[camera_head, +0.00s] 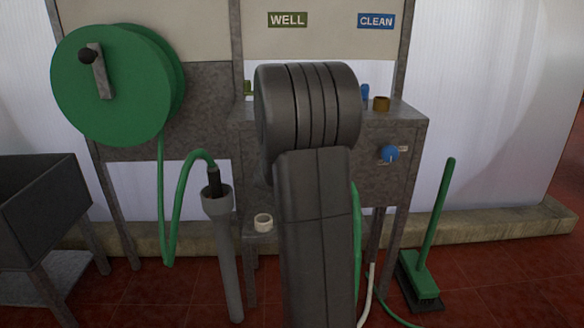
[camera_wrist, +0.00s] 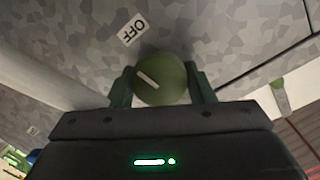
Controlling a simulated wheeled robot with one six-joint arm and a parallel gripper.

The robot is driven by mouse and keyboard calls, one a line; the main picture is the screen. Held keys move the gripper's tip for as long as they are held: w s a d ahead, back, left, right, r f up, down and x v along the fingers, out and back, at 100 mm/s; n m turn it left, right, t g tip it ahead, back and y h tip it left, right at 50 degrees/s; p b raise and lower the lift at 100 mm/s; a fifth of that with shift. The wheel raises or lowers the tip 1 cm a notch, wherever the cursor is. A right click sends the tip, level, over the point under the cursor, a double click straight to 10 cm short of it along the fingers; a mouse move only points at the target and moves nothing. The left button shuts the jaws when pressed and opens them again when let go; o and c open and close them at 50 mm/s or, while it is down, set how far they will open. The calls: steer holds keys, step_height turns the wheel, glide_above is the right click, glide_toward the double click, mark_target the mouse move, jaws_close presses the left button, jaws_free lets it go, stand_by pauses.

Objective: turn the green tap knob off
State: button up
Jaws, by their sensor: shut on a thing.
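In the wrist view the round green tap knob (camera_wrist: 170,85) sits between the two fingers of my gripper (camera_wrist: 162,88). My gripper is shut on it, one finger against each side. A short white mark (camera_wrist: 147,79) on the knob's face lies left of its middle, slanting. A white OFF label (camera_wrist: 132,29) is on the grey panel up and left of the knob, with a gap between. In the head view my arm hides the green knob and my gripper.
A blue knob (camera_head: 390,153) is on the panel's right. Above are a green WELL sign (camera_head: 287,20) and a blue CLEAN sign (camera_head: 376,21). A green hose reel (camera_head: 115,95) hangs left. A grey upright tube (camera_head: 222,240) stands below. A green broom (camera_head: 430,235) leans right.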

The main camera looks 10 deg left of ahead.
steer(key=shift+f+m+b, duration=0.1)
steer(key=shift+m+b, duration=0.8)
steer(key=shift+b, duration=0.25)
steer(key=o, duration=1)
steer(key=shift+c, duration=0.2)
steer(key=shift+s, duration=0.1)
steer(key=p+v, duration=0.2)
steer(key=v, duration=1.1)
steer(key=shift+s+d+p, duration=0.2)
steer(key=shift+s+p, duration=0.05)
steer(key=shift+p, duration=0.05)
steer(key=shift+w, duration=0.1)
